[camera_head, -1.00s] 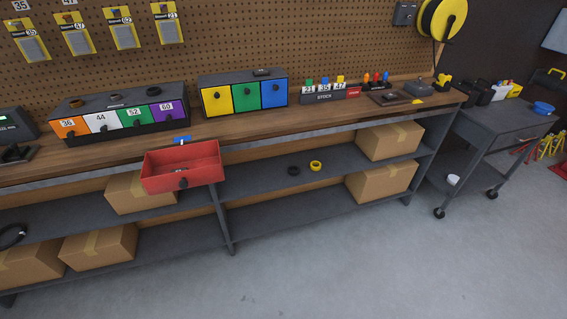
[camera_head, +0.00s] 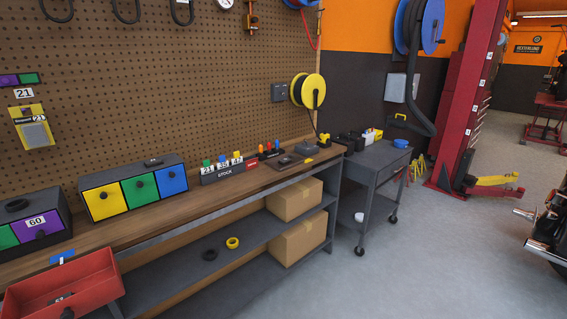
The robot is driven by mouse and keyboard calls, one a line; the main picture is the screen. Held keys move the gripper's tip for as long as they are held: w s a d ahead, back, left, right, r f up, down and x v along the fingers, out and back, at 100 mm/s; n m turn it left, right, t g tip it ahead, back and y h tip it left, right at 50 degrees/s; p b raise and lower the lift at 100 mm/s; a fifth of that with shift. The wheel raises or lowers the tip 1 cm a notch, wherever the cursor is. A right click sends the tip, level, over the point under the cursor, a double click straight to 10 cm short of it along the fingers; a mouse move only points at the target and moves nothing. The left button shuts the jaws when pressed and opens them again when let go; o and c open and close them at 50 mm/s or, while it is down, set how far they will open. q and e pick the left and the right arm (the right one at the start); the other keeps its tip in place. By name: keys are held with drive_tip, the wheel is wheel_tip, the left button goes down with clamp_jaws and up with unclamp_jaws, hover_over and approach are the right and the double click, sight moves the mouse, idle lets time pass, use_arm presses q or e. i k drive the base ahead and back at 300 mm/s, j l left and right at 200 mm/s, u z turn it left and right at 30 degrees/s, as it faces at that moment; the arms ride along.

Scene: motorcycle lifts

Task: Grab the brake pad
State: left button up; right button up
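A yellow package with a grey pad-like piece (camera_head: 33,130), marked 21, hangs on the pegboard at the left edge of the head view. It may be a brake pad; I cannot tell for sure. A red open drawer or bin (camera_head: 66,287) with a dark knob stands out at the lower left, partly cut off; a small dark item with a label shows inside it. Neither of my grippers is in view.
The wooden bench (camera_head: 140,222) holds a box with yellow, green and blue drawers (camera_head: 136,189) and a stock rack (camera_head: 222,172). Black and yellow rings (camera_head: 232,242) lie on the shelf below. A grey cart (camera_head: 372,164) stands right of the bench. Open floor lies at right.

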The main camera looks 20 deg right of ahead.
sight(285, 161)
drive_tip(key=i+l+z, duration=0.1)
drive_tip(key=i+l, duration=0.25)
drive_tip(key=i+l+z, duration=0.1)
drive_tip(key=i+l, duration=0.25)
drive_tip(key=l, duration=0.2)
